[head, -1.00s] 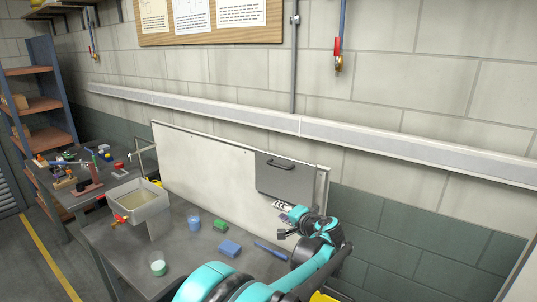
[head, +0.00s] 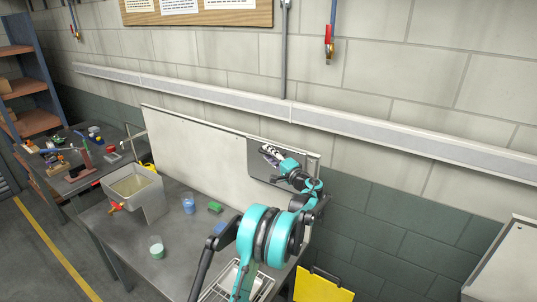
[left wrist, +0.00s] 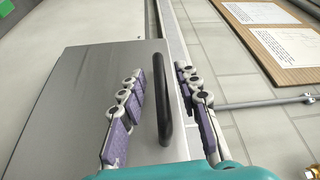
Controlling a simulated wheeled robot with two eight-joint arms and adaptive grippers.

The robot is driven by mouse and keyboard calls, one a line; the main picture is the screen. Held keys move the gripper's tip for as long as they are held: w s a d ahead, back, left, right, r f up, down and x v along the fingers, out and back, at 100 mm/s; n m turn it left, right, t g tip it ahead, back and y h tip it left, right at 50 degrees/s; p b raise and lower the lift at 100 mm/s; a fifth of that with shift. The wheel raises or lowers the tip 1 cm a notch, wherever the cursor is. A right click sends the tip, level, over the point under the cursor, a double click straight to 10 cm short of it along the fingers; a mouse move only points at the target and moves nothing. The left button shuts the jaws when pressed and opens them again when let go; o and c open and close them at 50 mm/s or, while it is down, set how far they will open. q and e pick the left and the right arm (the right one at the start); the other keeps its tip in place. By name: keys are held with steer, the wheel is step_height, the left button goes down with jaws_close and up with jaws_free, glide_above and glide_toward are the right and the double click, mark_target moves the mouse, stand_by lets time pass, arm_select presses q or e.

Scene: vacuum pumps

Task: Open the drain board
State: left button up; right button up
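The drain board (head: 258,173) is a grey panel standing upright against the white back panel (head: 195,150) of the bench. It fills the left part of the left wrist view (left wrist: 65,105). Its black bar handle (left wrist: 162,100) runs between the fingers of my left gripper (left wrist: 158,78). The fingers are apart, one on each side of the handle, and do not look closed on it. In the head view my left gripper (head: 269,154) is at the board's upper part and hides the handle. My right gripper is not in view.
A sink box (head: 135,190), a blue cup (head: 188,204), a greenish cup (head: 156,247) and a green block (head: 215,207) are on the grey bench. A wire rack (head: 245,283) is near the bottom. A yellow object (head: 322,287) stands at lower right.

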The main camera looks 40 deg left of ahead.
arm_select(q)
steer(key=shift+w+a, duration=0.15)
steer(key=shift+a, duration=0.15)
jaws_close()
steer(key=shift+s+f, duration=0.1)
steer(key=shift+s, duration=0.1)
